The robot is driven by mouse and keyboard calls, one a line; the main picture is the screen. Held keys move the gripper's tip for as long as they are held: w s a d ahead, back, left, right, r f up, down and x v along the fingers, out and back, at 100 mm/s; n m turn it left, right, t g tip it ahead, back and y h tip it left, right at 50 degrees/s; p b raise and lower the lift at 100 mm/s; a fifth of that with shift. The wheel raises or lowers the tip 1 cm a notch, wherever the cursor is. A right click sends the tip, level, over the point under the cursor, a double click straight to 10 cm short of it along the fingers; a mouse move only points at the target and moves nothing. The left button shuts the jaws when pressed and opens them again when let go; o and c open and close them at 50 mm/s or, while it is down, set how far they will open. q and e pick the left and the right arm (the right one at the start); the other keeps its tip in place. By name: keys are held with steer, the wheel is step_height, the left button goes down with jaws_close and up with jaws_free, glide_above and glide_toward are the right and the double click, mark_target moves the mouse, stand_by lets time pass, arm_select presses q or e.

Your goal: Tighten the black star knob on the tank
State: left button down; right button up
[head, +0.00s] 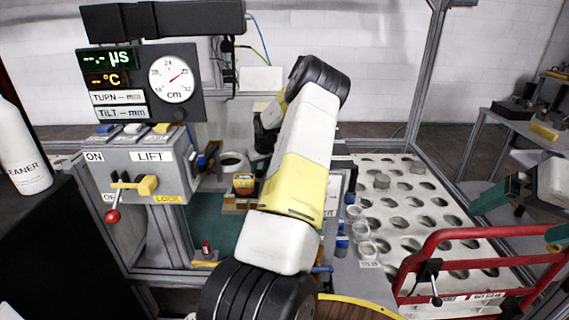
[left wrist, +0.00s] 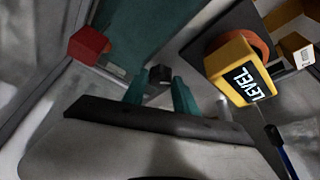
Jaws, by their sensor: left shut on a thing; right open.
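My left gripper (left wrist: 160,92) has its two teal fingers shut on a small dark piece, the black star knob (left wrist: 160,74), in the left wrist view. The knob is dim and small there, so its star outline and how far it is turned are unclear. In the head view my white and yellow left arm hides the left gripper and the knob. I cannot make out the tank clearly in either view. My right gripper (head: 512,221) is open and empty at the right edge of the head view, above a red rail.
A yellow LEVEL block (left wrist: 236,68) stands beside the left fingers, with a red block (left wrist: 88,45) on the other side. A grey LIFT control box (head: 148,165) and gauge panel (head: 143,80) stand left. A perforated white table (head: 395,222) and red rail (head: 480,262) lie right.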

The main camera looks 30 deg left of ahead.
arm_select(q)
steer(key=shift+a+m, duration=0.1)
steer(key=shift+m, duration=0.2)
steer(key=m, duration=0.2)
steer(key=m+t+h, duration=0.1)
steer(key=m, duration=0.1)
steer(key=shift+s+a+r, duration=0.1)
steer(key=shift+s+a, duration=0.05)
steer(key=shift+m+t+h, duration=0.4)
steer(key=shift+m+h, duration=0.3)
steer(key=shift+m, duration=0.8)
steer(key=c, duration=1)
jaws_free()
steer(key=shift+o, duration=0.2)
steer(key=a+v, duration=0.1)
steer(key=v, duration=0.6)
steer(key=shift+d+r, duration=0.35)
steer(key=shift+d, duration=0.2)
